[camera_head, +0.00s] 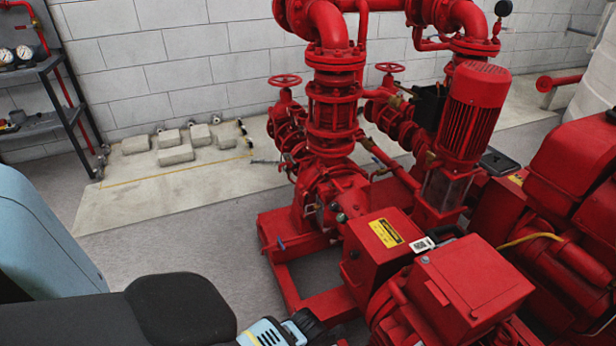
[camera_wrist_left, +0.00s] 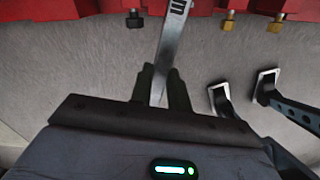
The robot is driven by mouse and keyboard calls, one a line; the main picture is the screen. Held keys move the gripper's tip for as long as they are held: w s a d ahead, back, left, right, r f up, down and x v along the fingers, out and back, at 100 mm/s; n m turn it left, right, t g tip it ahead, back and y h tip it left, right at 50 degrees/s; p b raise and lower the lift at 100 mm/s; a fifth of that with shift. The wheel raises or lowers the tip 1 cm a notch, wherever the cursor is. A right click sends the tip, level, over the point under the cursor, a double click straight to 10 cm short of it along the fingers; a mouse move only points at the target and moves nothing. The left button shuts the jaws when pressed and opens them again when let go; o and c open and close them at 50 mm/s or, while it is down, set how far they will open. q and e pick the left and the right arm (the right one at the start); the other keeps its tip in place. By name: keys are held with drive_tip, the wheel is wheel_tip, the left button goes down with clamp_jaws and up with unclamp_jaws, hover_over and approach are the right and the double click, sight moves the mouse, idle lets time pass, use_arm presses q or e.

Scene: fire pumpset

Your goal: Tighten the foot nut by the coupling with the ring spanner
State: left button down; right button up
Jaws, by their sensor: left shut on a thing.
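A silver spanner (camera_wrist_left: 168,50) is in the left wrist view. My left gripper (camera_wrist_left: 164,88) is shut on its shank. The spanner runs up past the red base's edge and out of the top of the picture, so its upper end is hidden. Under the red edge show a black-headed fastener (camera_wrist_left: 134,19) left of the spanner, and a brass-coloured one (camera_wrist_left: 228,21) and another (camera_wrist_left: 277,23) to the right. I cannot tell which is the foot nut. In the head view my left gripper's fingers and the spanner do not show. My right gripper is not identifiable.
The red pumpset (camera_head: 332,190) stands on a red frame (camera_head: 288,285), with a red box (camera_head: 380,243) at front. Several grey blocks (camera_head: 176,153) lie by the wall. A shelf (camera_head: 40,70) stands far left. Dark bars with pale square ends (camera_wrist_left: 218,97) lie right of my left gripper.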

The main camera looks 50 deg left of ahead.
use_arm(q)
drive_tip(key=shift+f+b, duration=1.05)
drive_tip(key=shift+f, duration=0.4)
drive_tip(key=shift+w+f+b, duration=0.1)
drive_tip(key=shift+f+b, duration=0.6)
drive_tip(key=shift+f, duration=0.35)
drive_tip(key=shift+f, duration=0.4)
drive_tip(key=shift+f+b, duration=0.4)
drive_tip(key=shift+b, duration=0.15)
drive_tip(key=shift+f+b, duration=0.35)
drive_tip(key=shift+f, duration=0.2)
